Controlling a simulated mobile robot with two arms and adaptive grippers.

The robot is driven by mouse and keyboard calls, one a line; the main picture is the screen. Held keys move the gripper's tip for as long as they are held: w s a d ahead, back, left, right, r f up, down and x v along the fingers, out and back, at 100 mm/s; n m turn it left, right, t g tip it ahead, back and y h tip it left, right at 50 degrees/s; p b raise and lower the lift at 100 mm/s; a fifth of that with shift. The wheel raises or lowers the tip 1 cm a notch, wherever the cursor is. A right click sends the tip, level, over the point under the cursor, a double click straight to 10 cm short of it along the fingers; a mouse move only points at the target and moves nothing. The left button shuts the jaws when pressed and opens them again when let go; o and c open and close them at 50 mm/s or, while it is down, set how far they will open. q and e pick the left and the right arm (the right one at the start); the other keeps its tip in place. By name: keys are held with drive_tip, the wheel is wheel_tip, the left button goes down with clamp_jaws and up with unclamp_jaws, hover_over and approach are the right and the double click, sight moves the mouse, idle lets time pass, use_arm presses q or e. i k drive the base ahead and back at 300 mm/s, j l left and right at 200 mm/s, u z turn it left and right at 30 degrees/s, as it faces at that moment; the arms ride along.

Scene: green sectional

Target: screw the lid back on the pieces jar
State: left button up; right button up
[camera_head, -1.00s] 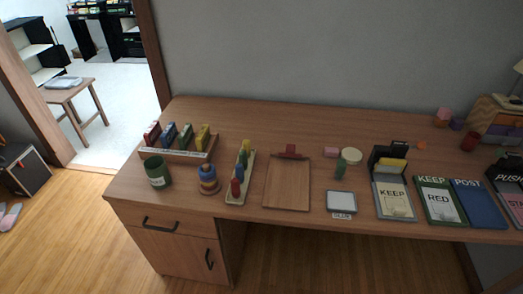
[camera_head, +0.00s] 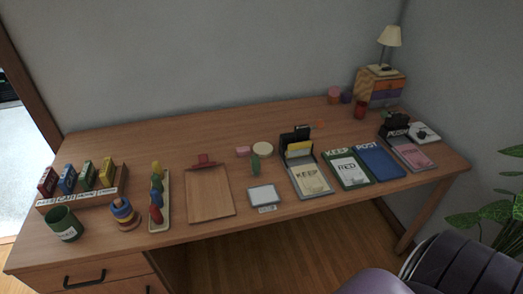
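No object can be named as the pieces jar for certain. A green open-topped cup with a pale label (camera_head: 66,224), its text too small to read surely, stands upright at the desk's left front. A flat cream round disc (camera_head: 262,149), possibly a lid, lies near the middle of the desk, behind a small green upright piece (camera_head: 255,166). A pinkish round container (camera_head: 334,95) and a purple one (camera_head: 347,96) stand at the back right, with a red cup (camera_head: 360,110) in front. Neither of my grippers shows.
The wooden desk (camera_head: 130,150) also holds a rack of coloured blocks (camera_head: 95,194), a ring stacker (camera_head: 124,213), a peg tray (camera_head: 158,205), a clipboard-like board (camera_head: 210,194), labelled trays (camera_head: 311,180) and a lamp (camera_head: 388,40). A dark chair (camera_head: 460,265) stands at the front right.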

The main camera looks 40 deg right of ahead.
sight(60, 219)
drive_tip(key=i+l+z, duration=0.1)
drive_tip(key=i+z, duration=0.45)
drive_tip(key=z, duration=0.2)
